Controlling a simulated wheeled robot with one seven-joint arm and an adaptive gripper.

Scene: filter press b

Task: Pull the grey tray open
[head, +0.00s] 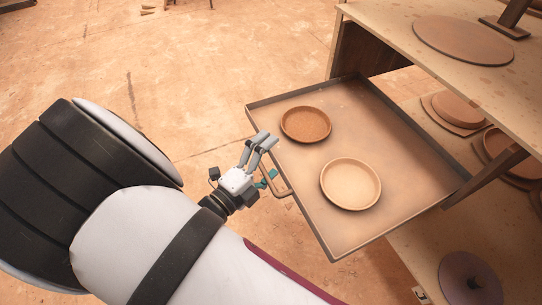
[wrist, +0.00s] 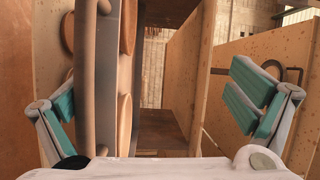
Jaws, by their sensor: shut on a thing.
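In the wrist view the handle (wrist: 85,75) runs upright between the fingers, nearer the left one. The exact contact is partly hidden.
The rack's wooden top (head: 440,60) overhangs the tray's far side and carries a round board (head: 462,40). More round boards lie on lower shelves at the right. The floor (head: 220,60) to the left of the tray is largely clear.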

